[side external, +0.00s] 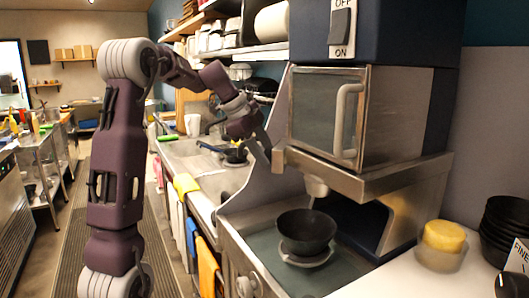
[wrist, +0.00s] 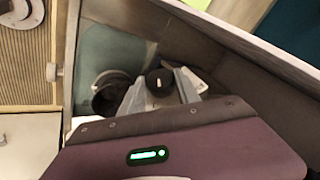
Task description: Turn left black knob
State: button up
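In the wrist view, a round black knob (wrist: 158,83) with a white mark shows between and beyond the two fingertips of my gripper (wrist: 161,88). The fingers are apart with nothing visibly clamped; I cannot tell whether they touch the knob. In the side view my gripper (side external: 259,148) is beside the sloped metal panel, left of the machine, and its fingertips are hard to make out. Another black knob (side external: 509,285) is at the lower right corner, near a sign reading "FINE".
The metal machine (side external: 411,115) has an OFF/ON switch (side external: 342,27). Below it a black bowl (side external: 306,231) sits on a small stand. A yellow-topped container (side external: 443,237) and stacked black bowls (side external: 507,224) stand at right. The sloped panel (side external: 266,172) bounds the space beside my gripper.

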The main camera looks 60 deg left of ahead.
grip_shut()
jog(key=shift+a, duration=0.1)
jog(key=shift+w+a+n+g+h, duration=0.15)
jog(key=shift+n+g+h, duration=0.15)
jog(key=shift+g+h, duration=0.6)
jog(key=shift+w+a+n+g+h, duration=0.1)
jog(key=shift+n+g+h, duration=0.2)
jog(key=shift+g+h, duration=0.7)
jog(key=o, duration=1.1)
grip_release()
